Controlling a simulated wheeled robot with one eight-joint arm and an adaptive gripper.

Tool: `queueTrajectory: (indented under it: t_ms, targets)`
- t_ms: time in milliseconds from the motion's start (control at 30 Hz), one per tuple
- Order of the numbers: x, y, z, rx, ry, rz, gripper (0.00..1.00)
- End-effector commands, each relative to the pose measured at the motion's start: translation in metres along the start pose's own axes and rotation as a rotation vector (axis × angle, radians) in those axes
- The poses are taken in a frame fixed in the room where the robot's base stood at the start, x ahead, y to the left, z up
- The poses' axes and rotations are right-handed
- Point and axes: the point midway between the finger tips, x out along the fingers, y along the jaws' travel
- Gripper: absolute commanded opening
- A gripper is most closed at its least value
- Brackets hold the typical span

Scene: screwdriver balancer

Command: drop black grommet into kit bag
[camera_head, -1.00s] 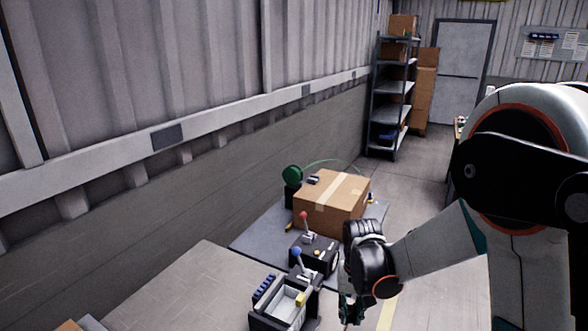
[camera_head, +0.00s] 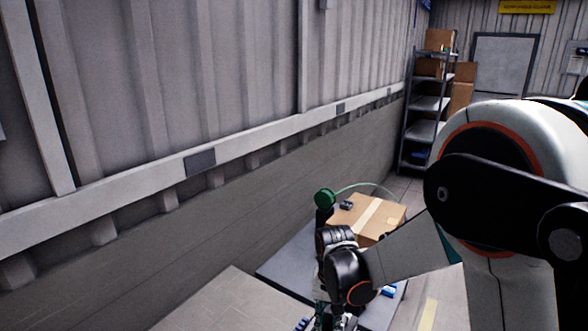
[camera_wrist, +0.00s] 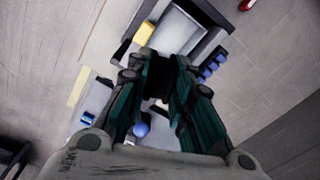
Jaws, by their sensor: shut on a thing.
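My gripper (camera_head: 335,316) hangs low at the bottom edge of the head view, its fingertips partly cut off. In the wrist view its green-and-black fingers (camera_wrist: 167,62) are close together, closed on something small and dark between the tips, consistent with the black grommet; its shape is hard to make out. Just beyond the fingertips is an open, pale-lined container (camera_wrist: 178,36) in a dark frame, which looks like the kit bag in its holder. The fingers hide its near part. In the head view the container lies mostly below the picture edge.
A yellow block (camera_wrist: 144,32) and several blue pieces (camera_wrist: 208,70) flank the container. A blue lever knob (camera_wrist: 141,129) lies below the gripper in the wrist view.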

Motion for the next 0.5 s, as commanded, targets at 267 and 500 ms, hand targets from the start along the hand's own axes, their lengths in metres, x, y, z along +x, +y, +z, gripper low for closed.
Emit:
queueTrajectory:
  t_ms: [267, 500]
  targets:
    - [0.033, 0.0, 0.0, 0.0, 0.0, 0.0, 0.05]
    - [0.038, 0.0, 0.0, 0.0, 0.0, 0.0, 0.05]
